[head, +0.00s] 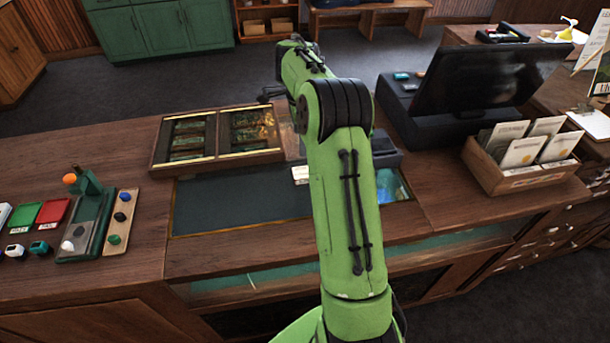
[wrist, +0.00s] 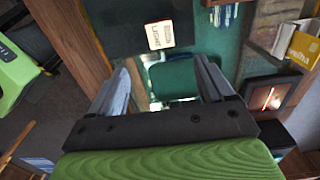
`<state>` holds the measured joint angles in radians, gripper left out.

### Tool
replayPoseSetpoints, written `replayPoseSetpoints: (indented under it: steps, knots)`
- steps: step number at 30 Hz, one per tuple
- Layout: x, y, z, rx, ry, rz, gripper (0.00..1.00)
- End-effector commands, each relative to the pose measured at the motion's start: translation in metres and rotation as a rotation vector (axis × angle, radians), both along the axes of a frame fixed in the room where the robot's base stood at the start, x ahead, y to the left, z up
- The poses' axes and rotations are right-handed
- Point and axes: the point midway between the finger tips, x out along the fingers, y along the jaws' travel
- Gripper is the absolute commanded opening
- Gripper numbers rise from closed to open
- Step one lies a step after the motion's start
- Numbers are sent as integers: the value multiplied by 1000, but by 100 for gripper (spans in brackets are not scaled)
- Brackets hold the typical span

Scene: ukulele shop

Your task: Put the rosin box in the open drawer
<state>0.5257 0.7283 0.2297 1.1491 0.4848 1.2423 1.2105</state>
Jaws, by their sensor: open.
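A small white box with dark lettering like "LIGHT", which looks like the rosin box (wrist: 160,34), lies on a dark mat just beyond my fingertips in the wrist view. In the head view the white box (head: 300,174) shows on the counter mat, at the left edge of my arm. My gripper (wrist: 161,66) is open, its two grey fingers apart, with nothing held between them. I cannot make out an open drawer clearly in either view.
A wooden tray (head: 217,160) with packets stands behind the dark mat (head: 235,203). A monitor (head: 487,75) and a wooden box of envelopes (head: 520,181) stand to the right. A green stand (head: 86,225) and small coloured items are at the left. The mat's left part is clear.

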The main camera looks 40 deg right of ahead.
Motion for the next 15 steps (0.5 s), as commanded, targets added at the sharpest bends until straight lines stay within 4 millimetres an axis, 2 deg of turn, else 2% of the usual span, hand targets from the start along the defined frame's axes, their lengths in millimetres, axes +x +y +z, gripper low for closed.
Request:
replayPoseSetpoints:
  steps: [1, 6, 12, 15]
  knots:
    - [-1, -1, -19, 2, 4, 0, 81]
    - [-1, -1, -59, 2, 4, 1, 81]
    - [0, -1, -83, 0, 1, 3, 81]
    - [-1, -1, -102, 2, 4, 4, 81]
